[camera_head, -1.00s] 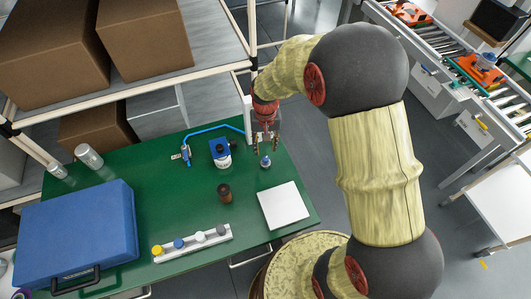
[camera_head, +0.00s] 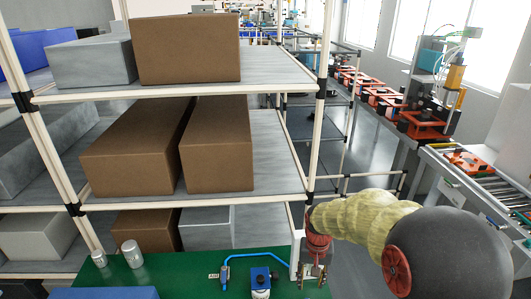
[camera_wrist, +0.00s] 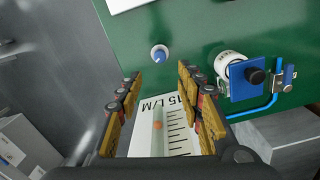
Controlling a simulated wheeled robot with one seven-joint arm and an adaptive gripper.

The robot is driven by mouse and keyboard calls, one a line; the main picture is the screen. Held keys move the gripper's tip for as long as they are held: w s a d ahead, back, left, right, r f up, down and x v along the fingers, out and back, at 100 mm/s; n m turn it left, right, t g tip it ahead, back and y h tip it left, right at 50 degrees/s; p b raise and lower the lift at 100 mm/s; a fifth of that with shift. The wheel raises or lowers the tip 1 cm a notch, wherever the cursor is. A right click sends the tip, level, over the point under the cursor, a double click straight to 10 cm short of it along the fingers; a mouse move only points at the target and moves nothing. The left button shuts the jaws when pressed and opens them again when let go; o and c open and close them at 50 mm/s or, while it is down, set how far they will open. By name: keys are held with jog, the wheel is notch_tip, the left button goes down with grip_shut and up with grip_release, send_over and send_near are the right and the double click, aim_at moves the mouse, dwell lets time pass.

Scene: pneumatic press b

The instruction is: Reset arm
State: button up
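My gripper (camera_head: 312,272) hangs over the back right corner of the green table (camera_head: 190,268). In the wrist view its two fingers (camera_wrist: 160,78) are spread apart, with no object held at the tips. A white flow meter (camera_head: 297,250) stands upright close beside my gripper at the table's back edge. In the wrist view its scale face (camera_wrist: 165,125), marked 15 L/M, shows between the fingers; I cannot tell whether they touch it. A small bottle with a blue top (camera_wrist: 159,53) stands beyond the fingertips.
A blue regulator (camera_head: 260,278) with a blue hose (camera_head: 250,256) is left of my gripper. Two metal cylinders (camera_head: 132,253) stand at the back left. Shelves with brown boxes (camera_head: 215,145) rise behind the table. A roller conveyor (camera_head: 480,190) is at the right.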

jog(key=s+r+n+t+b, duration=0.2)
jog(key=s+r+t+b, duration=0.3)
jog(key=s+r, duration=1.2)
jog(key=s, duration=0.4)
jog(key=shift+a+r+n+t+b, duration=0.2)
jog(key=shift+r+n+t+b, duration=0.1)
jog(key=shift+n, duration=0.1)
jog(key=shift+s, duration=0.1)
jog(key=shift+f, duration=0.15)
dwell(0.7)
